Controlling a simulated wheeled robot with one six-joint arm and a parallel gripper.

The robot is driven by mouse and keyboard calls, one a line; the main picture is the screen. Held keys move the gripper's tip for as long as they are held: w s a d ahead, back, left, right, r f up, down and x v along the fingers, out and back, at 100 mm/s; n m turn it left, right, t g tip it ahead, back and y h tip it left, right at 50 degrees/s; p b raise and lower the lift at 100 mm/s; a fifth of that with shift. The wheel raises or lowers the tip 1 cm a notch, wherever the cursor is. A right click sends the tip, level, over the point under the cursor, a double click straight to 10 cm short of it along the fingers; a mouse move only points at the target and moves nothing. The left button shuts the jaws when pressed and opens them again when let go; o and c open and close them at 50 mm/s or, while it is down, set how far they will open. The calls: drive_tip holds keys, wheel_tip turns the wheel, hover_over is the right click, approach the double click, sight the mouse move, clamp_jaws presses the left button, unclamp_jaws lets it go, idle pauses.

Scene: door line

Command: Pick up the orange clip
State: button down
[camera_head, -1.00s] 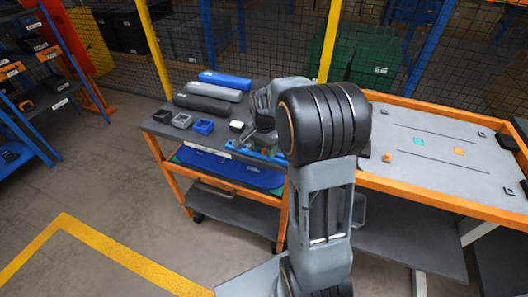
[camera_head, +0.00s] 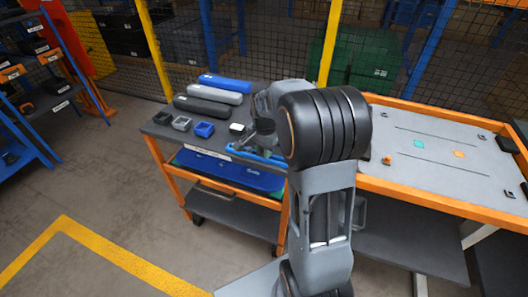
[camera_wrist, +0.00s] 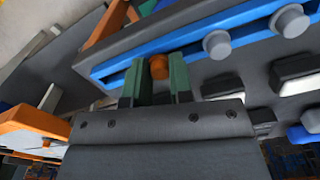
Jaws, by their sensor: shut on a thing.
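In the wrist view an orange clip (camera_wrist: 159,67) shows as a small orange piece between the two green fingers of my gripper (camera_wrist: 157,76). The fingers are shut on it, and they hide its sides. It is beside a blue rail (camera_wrist: 190,55) with grey round knobs; I cannot tell whether it touches the rail. In the head view my gripper (camera_head: 263,142) is over the right part of the grey cart top, partly behind my arm, and the clip is hidden there.
The cart top (camera_head: 160,130) carries long blue, grey and black cases and small bins, including a blue bin (camera_head: 204,129). To the right is an orange-edged table (camera_head: 440,195) with a small orange piece (camera_head: 387,160) and flat teal and orange squares. A mesh fence stands behind.

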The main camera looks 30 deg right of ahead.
drive_tip(key=shift+r, duration=0.4)
wheel_tip(320, 180, up, 2)
drive_tip(key=shift+r, duration=0.2)
drive_tip(key=s+d+r, duration=0.1)
drive_tip(key=s+r, duration=0.3)
drive_tip(key=s, duration=0.3)
drive_tip(key=s+d+r+b, duration=0.1)
drive_tip(key=s+r, duration=0.4)
drive_tip(key=s, duration=0.2)
drive_tip(key=shift+d+r, duration=0.15)
drive_tip(key=shift+r, duration=0.15)
drive_tip(key=c, duration=1.5)
unclamp_jaws()
drive_tip(key=shift+c, duration=0.2)
clamp_jaws()
